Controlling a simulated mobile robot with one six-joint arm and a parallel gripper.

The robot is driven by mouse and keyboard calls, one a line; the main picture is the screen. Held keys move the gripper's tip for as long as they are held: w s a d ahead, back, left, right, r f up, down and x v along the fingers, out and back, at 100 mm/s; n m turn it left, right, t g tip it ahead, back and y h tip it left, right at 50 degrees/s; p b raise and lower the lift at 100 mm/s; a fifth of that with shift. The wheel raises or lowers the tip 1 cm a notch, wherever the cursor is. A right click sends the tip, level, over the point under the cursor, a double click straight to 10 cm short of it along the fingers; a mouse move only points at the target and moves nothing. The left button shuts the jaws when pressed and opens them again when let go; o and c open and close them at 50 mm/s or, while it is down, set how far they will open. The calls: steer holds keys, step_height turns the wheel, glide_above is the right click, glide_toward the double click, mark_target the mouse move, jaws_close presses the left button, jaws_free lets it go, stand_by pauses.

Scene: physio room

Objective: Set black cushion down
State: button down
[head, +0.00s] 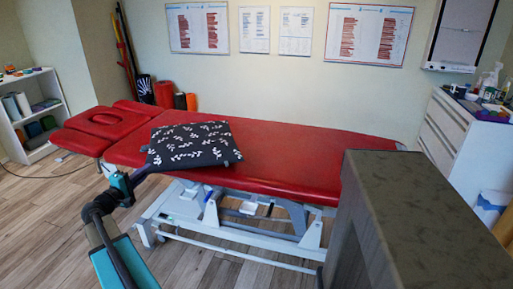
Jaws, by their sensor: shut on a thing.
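The black cushion (193,145) has a white leaf pattern. It lies flat, over the left-middle part of the red treatment table (280,155), and its front edge reaches the table's near edge. I cannot tell whether its whole underside touches the table. My gripper (147,160) is at the cushion's left front corner, shut on it. The fingertips are small and partly hidden by the cushion and my wrist.
The table's red top is clear to the right of the cushion. Its headrest (107,120) is at the left. A dark grey block (415,225) fills the right foreground. A white shelf (35,115) stands at the left, and a white cabinet (450,140) with bottles at the right.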

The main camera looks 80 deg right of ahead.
mark_target(180, 160)
steer(key=s+d+g, duration=0.1)
steer(key=s+d, duration=0.1)
steer(key=s, duration=0.1)
steer(key=s+d+m+g+b, duration=0.1)
steer(key=s+d, duration=0.2)
steer(key=s, duration=0.1)
steer(key=s+d+g, duration=0.1)
steer(key=s+d, duration=0.2)
steer(key=s, duration=0.1)
steer(key=shift+d+f+m+y, duration=0.1)
steer(key=shift+d+m+y, duration=0.1)
steer(key=shift+m+y, duration=0.15)
steer(key=s+d, duration=0.2)
steer(key=s, duration=0.2)
steer(key=s+d+f, duration=0.1)
steer(key=s+d, duration=0.2)
steer(key=s, duration=0.2)
steer(key=s+d, duration=0.3)
steer(key=s, duration=0.1)
steer(key=shift+s+d+f, duration=0.15)
steer(key=shift+s+f, duration=0.1)
steer(key=shift+s, duration=0.1)
steer(key=shift+f, duration=0.15)
steer(key=shift+f, duration=1.65)
steer(key=shift+f+b, duration=0.1)
steer(key=shift+b, duration=0.35)
